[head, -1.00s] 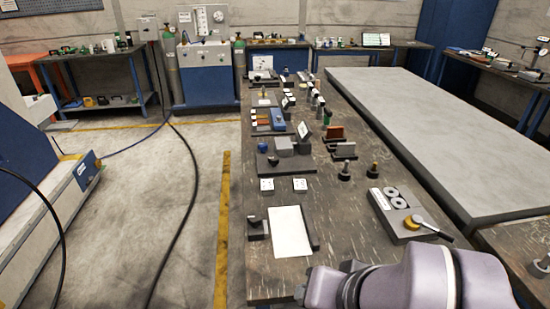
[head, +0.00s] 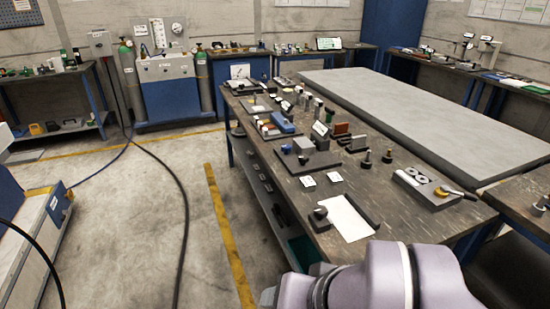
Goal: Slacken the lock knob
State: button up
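I cannot pick out the lock knob for certain. Two stand-like instruments, possibly microscope arms, stand on the far right bench in the head view: one (head: 466,43) to the left and one (head: 488,48) beside it. They are too small to show any knob. On the near workbench a grey block (head: 421,185) carries two pale rings and a yellow piece with a dark-handled lever (head: 455,191). My gripper is out of view; only a pale arm link of mine shows at the bottom edge.
The dark workbench (head: 290,176) holds many small parts, a white sheet (head: 347,218) and two dark upright pieces. A long grey-topped table (head: 430,105) stands behind it. Open floor (head: 120,220) lies left, crossed by a black cable (head: 184,225).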

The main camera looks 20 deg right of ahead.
aim_at(304, 159)
jog(key=i+j+z, duration=0.2)
jog(key=i+j, duration=0.5)
jog(key=i+j+z, duration=0.2)
jog(key=i+j, duration=0.55)
jog(key=i+l, duration=0.2)
jog(key=i+l+z, duration=0.15)
jog(key=i, duration=0.25)
